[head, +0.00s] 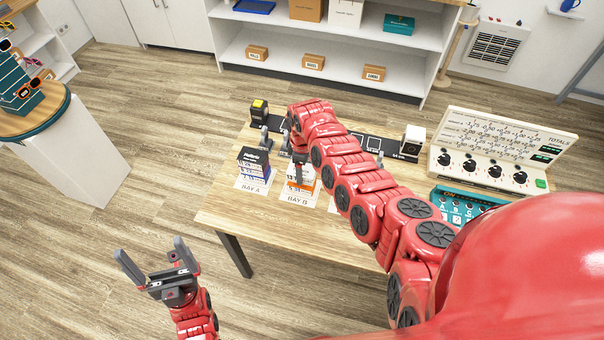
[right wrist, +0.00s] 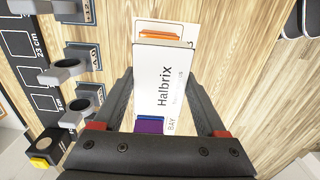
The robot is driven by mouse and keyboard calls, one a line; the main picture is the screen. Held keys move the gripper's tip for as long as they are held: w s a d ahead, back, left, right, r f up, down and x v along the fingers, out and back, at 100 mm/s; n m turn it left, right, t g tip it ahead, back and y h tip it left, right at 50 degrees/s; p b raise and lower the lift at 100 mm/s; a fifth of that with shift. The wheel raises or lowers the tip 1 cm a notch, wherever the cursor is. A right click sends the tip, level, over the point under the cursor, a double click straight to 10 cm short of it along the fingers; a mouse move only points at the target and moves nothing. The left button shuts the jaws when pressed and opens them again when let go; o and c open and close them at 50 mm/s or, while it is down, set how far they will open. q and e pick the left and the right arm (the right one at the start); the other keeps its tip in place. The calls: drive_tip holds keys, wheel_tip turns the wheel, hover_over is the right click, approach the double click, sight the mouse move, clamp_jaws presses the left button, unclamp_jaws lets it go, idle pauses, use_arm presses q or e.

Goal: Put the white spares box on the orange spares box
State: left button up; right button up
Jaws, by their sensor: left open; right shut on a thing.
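In the right wrist view the white spares box (right wrist: 166,78), lettered Halbrix, lies between the two fingers of my right gripper (right wrist: 162,92), which is shut on it. The orange spares box (right wrist: 168,34) shows partly past the white box's far edge. In the head view the orange box (head: 301,186) is at Bay B, below my right gripper (head: 299,158), with white showing just above it. I cannot tell whether the white box touches the orange one. My left gripper (head: 154,254) is open and empty, low at the left, away from the table.
A stack with a black top (head: 253,157) stands close by at Bay A. A dark strip with grey holders (right wrist: 62,70) runs behind the bays. A dial panel (head: 495,150) and a teal device (head: 462,205) stand at the right. My right arm hides much of the table.

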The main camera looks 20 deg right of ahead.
drive_tip(key=shift+w, duration=0.35)
drive_tip(key=shift+f+b, duration=0.55)
drive_tip(key=shift+f, duration=1.05)
